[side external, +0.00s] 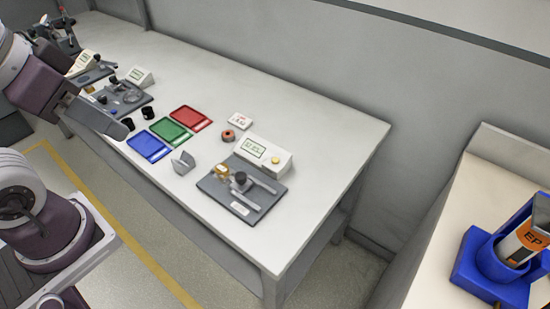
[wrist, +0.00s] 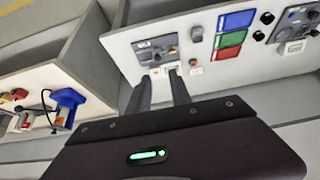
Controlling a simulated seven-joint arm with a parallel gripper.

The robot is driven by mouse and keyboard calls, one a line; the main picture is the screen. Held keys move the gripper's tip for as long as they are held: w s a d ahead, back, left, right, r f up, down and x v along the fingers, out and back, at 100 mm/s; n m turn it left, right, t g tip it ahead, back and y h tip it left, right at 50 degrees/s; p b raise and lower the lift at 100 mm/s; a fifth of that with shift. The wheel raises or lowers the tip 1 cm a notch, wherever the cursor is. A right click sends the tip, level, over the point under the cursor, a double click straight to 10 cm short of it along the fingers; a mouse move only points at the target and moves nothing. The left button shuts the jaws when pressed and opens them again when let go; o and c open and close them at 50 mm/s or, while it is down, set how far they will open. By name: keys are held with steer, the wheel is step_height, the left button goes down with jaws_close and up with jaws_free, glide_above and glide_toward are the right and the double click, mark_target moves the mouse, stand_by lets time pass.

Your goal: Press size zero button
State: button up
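A measuring station stands near the right end of the table. It has a grey base plate (side external: 218,186) with a fixture and a white box (side external: 284,169) with a greenish display (side external: 251,147). A yellow button (side external: 275,160) is on the box's face, right of the display; its label is not readable. In the wrist view the base plate (wrist: 143,48) and the display box (wrist: 168,68) lie beyond my fingertips. My gripper (wrist: 161,76) has its two fingers apart with nothing between them. It is well away from the button.
Blue (side external: 147,147), green (side external: 170,130) and red (side external: 191,118) trays lie left of the station. An orange ring (side external: 229,136), a white card (side external: 241,120) and a grey bracket (side external: 183,162) lie nearby. A blue holder (side external: 482,274) stands on another bench.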

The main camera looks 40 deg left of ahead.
jaws_close()
stand_by(1.4)
